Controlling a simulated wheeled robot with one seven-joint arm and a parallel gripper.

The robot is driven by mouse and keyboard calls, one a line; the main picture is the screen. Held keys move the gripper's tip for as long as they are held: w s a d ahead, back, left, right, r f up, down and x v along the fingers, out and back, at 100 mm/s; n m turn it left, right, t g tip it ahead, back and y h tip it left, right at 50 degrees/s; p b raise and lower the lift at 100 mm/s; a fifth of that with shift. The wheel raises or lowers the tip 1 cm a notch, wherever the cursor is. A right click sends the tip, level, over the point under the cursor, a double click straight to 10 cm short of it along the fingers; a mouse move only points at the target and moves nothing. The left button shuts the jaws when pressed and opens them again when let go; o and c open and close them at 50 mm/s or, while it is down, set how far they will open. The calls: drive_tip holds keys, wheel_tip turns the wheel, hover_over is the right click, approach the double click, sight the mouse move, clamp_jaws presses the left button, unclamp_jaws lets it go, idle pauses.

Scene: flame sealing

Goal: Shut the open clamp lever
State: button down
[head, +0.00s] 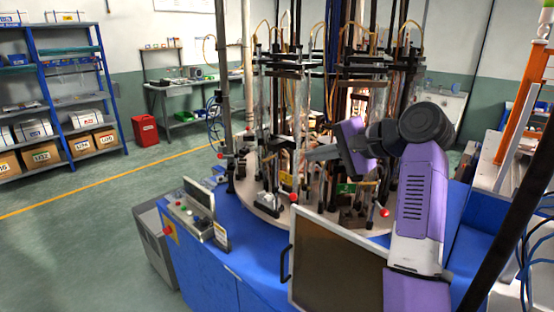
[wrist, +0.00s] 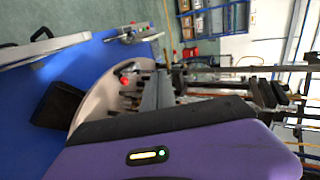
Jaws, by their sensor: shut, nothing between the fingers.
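Several levers with red ball knobs stand around the round turntable of the sealing machine. One red knob (head: 293,197) is at the turntable's front edge, another (head: 384,213) is to the right, and a third (head: 220,155) is at the left. I cannot tell which lever is the open one. My gripper (head: 309,154) is shut and empty, reaching left over the turntable, above and behind the front knob. In the wrist view the grey fingers (wrist: 157,90) show beyond my purple wrist, and a red knob (wrist: 124,81) is to their left, apart from them.
The round turntable (head: 258,207) carries tall vertical rods and glass tubes close to my gripper. A control box (head: 188,215) sits on the blue machine bench at the left. A framed dark panel (head: 335,262) stands in front. Open floor lies to the left.

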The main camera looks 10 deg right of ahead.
sight(266, 160)
drive_tip(key=shift+w+a, duration=0.1)
drive_tip(key=r+p+x, duration=0.1)
drive_tip(key=p+x, duration=0.2)
drive_tip(key=x, duration=1)
drive_tip(key=shift+w+a+f, duration=0.15)
drive_tip(key=shift+w+a, duration=0.25)
drive_tip(key=shift+w, duration=0.05)
drive_tip(key=shift+a, duration=0.1)
drive_tip(key=shift+a+m+t, duration=0.2)
drive_tip(key=shift+m+t, duration=0.1)
